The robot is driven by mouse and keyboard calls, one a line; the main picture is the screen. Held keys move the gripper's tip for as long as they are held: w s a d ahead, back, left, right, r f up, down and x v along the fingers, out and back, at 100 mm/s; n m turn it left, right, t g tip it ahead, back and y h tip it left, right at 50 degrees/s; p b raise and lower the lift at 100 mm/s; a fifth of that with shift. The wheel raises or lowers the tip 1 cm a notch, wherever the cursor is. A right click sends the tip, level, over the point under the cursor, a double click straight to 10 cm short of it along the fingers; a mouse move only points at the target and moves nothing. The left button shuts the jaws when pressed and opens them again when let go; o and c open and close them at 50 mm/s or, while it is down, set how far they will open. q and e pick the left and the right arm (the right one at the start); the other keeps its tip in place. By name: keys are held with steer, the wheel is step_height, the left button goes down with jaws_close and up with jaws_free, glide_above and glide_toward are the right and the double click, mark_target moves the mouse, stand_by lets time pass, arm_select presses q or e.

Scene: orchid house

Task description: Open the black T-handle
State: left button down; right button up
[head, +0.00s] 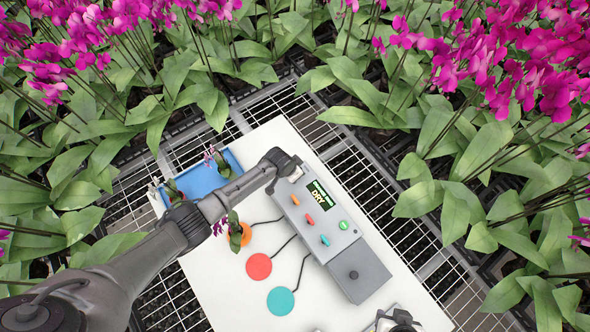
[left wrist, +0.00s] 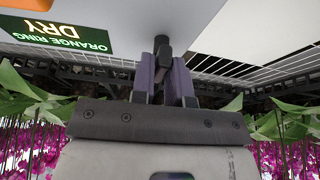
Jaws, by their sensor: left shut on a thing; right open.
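The black T-handle (left wrist: 162,44) shows in the left wrist view as a dark stem and block at the face of the grey control box (head: 340,235). My left gripper (left wrist: 163,68) is shut on it, one finger on each side. In the head view my left gripper (head: 291,171) is at the box's far end, beside the display, and hides the handle there. The display (head: 318,195) reads "ORANGE RING DRY"; it shows upside down in the left wrist view. My right gripper (head: 395,320) is open and only partly in view at the bottom edge.
Cables run to an orange disc (head: 247,235) with a plant, a red disc (head: 258,266) and a teal disc (head: 280,301). A blue tray (head: 201,178) lies left. Orchids surround the white board (head: 222,290).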

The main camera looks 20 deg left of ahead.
arm_select(q)
steer(key=c, duration=1.2)
jaws_free()
steer(key=shift+o, duration=0.2)
steer(key=shift+r, duration=0.1)
steer(key=p+v, duration=0.2)
steer(key=v, duration=1.1)
steer(key=shift+r, duration=0.3)
steer(key=shift+s, duration=0.1)
